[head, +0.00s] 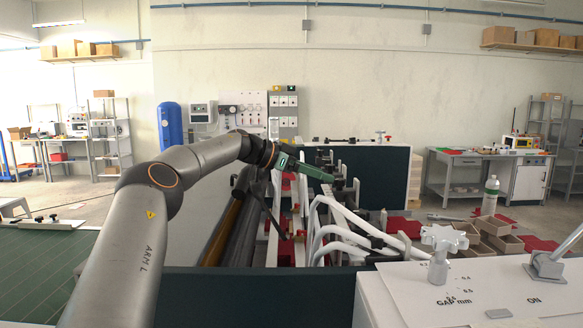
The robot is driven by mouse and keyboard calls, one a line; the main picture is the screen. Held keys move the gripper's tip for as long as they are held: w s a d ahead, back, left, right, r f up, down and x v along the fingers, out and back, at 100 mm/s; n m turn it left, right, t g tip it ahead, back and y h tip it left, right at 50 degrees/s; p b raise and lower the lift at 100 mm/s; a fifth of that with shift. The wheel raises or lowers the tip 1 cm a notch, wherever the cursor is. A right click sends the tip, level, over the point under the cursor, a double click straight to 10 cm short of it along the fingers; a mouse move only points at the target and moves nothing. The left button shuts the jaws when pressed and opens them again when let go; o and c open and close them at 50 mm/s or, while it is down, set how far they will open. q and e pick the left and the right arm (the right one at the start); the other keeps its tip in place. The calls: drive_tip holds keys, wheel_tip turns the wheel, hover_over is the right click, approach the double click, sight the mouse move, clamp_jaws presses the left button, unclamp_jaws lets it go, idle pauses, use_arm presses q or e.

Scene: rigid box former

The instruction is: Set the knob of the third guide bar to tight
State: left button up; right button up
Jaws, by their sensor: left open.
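My left arm reaches in from the left over the machine. Its green-bodied left gripper (334,178) is open and points right, among the fittings at the far part of the machine. Several white curved guide bars (330,232) run through the middle of the machine. I cannot tell which is the third bar, and its knob is not clear among the small dark fittings. I cannot tell whether the gripper touches any of them. My right gripper is not in view.
A pale star-shaped knob (444,238) and a lever (548,264) stand on the white panel (470,292) marked GAP mm and ON at front right. Brown boxes (496,236) and a bottle (490,196) stand beyond it. A dark machine panel (384,178) stands behind the bars.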

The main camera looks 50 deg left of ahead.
use_arm(q)
drive_tip(key=b+v, duration=0.1)
drive_tip(key=v, duration=0.7)
drive_tip(key=shift+s, duration=0.3)
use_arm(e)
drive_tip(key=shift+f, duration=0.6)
use_arm(q)
drive_tip(key=shift+a+r, duration=0.1)
drive_tip(key=shift+a, duration=0.05)
